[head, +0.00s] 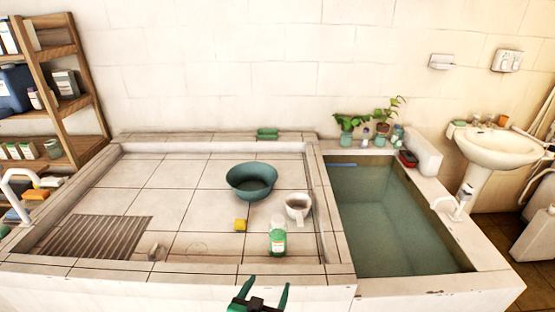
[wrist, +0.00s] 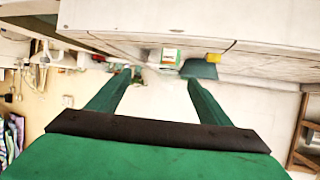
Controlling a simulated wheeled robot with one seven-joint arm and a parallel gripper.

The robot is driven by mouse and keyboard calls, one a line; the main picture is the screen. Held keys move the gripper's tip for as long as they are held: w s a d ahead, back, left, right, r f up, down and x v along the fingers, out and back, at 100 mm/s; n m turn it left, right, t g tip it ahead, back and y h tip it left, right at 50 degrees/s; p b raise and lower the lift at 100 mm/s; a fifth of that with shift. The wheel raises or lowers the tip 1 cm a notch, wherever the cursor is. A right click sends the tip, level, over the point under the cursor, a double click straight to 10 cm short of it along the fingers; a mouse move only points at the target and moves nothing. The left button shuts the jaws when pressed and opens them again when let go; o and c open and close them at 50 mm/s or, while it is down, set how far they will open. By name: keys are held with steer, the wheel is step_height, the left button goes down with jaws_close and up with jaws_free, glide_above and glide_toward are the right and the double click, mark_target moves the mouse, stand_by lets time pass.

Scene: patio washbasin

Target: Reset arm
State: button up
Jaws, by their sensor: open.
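My gripper (head: 262,292) shows at the bottom middle of the head view, in front of the tiled washbasin's front edge. Its two green fingers are spread apart with nothing between them. The wrist view looks out past the same open fingers (wrist: 157,92), and the scene there appears upside down. The gripper is apart from the counter objects and touches none of them. The rest of my arm is out of the head view.
A water-filled trough (head: 385,215) lies to the right. A wooden shelf (head: 62,50) stands left. The left tiles are mostly clear.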

steer(key=s+f+n+y, duration=0.2)
steer(key=s+f, duration=0.3)
steer(key=s, duration=0.4)
steer(key=s+f+n+y, duration=0.1)
steer(key=s+f, duration=0.4)
steer(key=s, duration=0.5)
steer(key=s+d+r+t, duration=0.1)
steer(key=s+r, duration=0.2)
steer(key=s, duration=0.6)
steer(key=s+d+r+t, duration=0.1)
steer(key=s+r, duration=0.2)
steer(key=s, duration=0.6)
steer(key=shift+s+d+r, duration=0.3)
steer(key=shift+d+r, duration=0.05)
steer(key=shift+r, duration=0.05)
